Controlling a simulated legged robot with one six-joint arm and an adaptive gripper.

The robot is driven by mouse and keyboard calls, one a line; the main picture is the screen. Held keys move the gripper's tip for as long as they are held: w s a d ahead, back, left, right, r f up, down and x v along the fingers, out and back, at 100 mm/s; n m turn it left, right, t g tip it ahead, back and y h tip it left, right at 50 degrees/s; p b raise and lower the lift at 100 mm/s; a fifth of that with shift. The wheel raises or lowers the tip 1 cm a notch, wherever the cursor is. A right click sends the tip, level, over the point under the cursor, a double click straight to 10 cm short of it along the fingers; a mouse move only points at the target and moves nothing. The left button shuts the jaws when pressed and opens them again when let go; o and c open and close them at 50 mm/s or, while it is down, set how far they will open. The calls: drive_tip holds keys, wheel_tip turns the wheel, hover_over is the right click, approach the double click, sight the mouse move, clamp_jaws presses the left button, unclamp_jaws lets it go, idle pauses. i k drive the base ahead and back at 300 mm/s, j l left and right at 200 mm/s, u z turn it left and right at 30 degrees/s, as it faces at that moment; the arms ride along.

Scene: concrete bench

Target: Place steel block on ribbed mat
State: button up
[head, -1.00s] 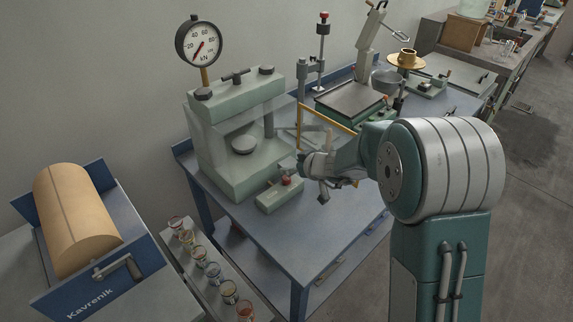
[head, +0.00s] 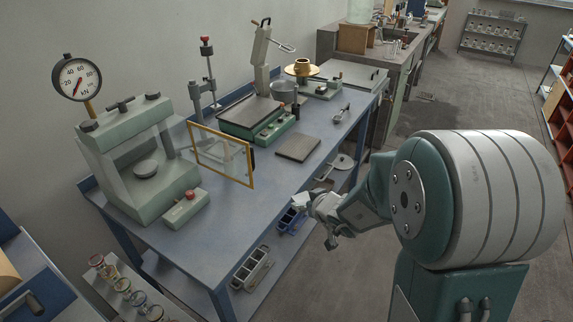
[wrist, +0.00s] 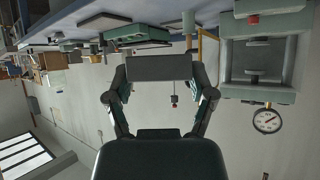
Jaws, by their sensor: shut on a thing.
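My gripper (head: 316,208) is in front of the blue bench's front edge, right of the press. In the wrist view, my gripper (wrist: 160,76) is shut on the steel block (wrist: 160,68), a dark grey rectangular piece spanning both fingers.
A yellow-framed clear guard (head: 222,155) stands upright left of the mat. The green press (head: 140,150) with its dial gauge (head: 77,78) is further left. A green-based balance (head: 258,117) stands behind the mat. Bins (head: 292,219) sit under the bench edge. The bench front is clear.

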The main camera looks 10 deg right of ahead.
sight(298, 145)
drive_tip(key=i+l+z, duration=0.2)
drive_tip(key=i+z, duration=0.15)
drive_tip(key=i, duration=0.3)
drive_tip(key=i+z, duration=0.4)
drive_tip(key=i, duration=0.25)
